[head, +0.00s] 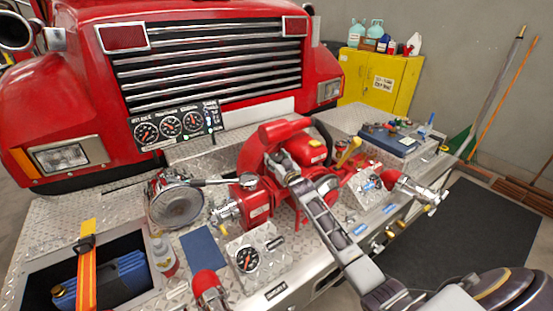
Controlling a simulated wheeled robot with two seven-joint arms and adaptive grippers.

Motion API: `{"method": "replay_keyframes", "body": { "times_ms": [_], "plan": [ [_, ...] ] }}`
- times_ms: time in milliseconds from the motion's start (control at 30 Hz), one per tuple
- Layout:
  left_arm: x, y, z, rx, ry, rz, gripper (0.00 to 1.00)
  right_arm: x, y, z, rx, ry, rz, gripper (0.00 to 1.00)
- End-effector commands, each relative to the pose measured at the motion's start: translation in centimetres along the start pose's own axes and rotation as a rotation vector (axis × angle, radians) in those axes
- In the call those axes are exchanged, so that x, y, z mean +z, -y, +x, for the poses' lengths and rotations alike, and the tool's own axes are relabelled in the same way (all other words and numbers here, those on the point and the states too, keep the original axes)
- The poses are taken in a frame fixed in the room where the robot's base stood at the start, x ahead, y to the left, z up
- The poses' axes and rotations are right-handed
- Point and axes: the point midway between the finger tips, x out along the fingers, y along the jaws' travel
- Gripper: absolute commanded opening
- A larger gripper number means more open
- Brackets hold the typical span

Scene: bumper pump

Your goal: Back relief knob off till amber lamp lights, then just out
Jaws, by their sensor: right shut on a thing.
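My right gripper (281,162) reaches in from the lower right over the red pump (258,205) on the bumper. It is shut at the pump's upper part, on what appears to be the relief knob; its fingers and arm hide the knob itself. My left gripper is not in view.
A yellow cabinet (381,81) stands behind.

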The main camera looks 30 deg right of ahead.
Motion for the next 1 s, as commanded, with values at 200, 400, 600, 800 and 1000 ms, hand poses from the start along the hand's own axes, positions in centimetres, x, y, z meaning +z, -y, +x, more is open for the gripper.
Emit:
{"method": "replay_keyframes", "body": {
  "times_ms": [200,400,600,800,1000],
  "plan": [
    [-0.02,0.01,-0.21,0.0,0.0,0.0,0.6,-0.81,0.03,0.15,-0.035,-0.013,-0.003,0.34],
    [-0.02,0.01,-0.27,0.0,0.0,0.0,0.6,-0.88,0.12,0.16,-0.065,-0.015,-0.002,0.34],
    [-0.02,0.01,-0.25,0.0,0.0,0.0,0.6,-0.96,0.18,0.18,-0.096,-0.017,-0.004,0.34],
    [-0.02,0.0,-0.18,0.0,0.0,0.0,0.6,-0.97,0.23,0.19,-0.125,-0.017,-0.002,0.32],
    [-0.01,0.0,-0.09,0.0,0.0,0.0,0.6,-0.78,0.18,0.11,-0.154,-0.014,-0.002,0.32]
  ]
}}
